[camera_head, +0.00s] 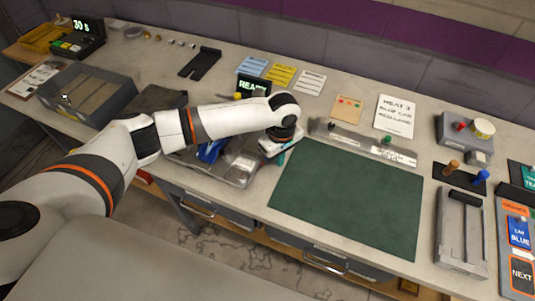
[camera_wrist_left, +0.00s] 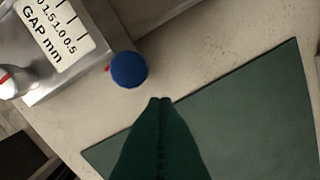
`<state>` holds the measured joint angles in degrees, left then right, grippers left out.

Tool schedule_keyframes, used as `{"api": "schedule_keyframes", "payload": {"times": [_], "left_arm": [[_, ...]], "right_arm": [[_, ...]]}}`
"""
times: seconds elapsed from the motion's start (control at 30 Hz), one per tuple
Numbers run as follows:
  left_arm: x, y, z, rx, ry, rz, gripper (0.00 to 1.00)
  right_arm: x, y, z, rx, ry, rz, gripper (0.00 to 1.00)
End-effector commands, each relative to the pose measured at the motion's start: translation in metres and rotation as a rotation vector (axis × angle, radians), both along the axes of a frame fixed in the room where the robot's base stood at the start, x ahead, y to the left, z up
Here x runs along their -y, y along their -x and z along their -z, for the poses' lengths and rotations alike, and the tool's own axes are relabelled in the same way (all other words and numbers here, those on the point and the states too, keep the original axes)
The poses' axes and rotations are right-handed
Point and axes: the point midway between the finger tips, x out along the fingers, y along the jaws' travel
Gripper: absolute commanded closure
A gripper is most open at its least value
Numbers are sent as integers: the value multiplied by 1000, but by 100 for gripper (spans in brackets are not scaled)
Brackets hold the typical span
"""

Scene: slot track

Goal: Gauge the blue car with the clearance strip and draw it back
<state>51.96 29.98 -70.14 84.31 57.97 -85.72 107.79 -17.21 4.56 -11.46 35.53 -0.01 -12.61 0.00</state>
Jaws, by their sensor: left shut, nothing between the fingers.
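My left gripper (camera_head: 282,156) is shut and empty, just above the bench near the green mat's upper left corner. Its dark green fingertips (camera_wrist_left: 160,100) are together in the left wrist view, over bare bench beside the mat. A blue object (camera_head: 211,151), perhaps the blue car, shows partly under my left arm on a grey fixture (camera_head: 240,172). In the left wrist view a metal block with a "GAP mm" scale (camera_wrist_left: 58,42) and a round blue knob (camera_wrist_left: 129,69) lies up and left of the fingertips, apart from them. I cannot make out the clearance strip for certain.
The green mat (camera_head: 350,195) is empty. A long grey rail with labels (camera_head: 397,154) lies behind it. A grey slotted fixture (camera_head: 461,232) stands right of the mat, near signs. A clear-lidded box (camera_head: 87,94) and a dark bracket (camera_head: 201,63) are at the left.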

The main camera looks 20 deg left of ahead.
Motion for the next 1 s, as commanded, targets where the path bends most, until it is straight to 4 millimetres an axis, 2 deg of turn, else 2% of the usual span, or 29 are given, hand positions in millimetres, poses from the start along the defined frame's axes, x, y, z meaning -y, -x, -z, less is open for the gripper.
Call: {"api": "schedule_keyframes", "payload": {"times": [1.0], "left_arm": [[-14, -1, 0, 0, 0, 0, 100]], "right_arm": [[0, 0, -7, 0, 0, 0, 64]]}}
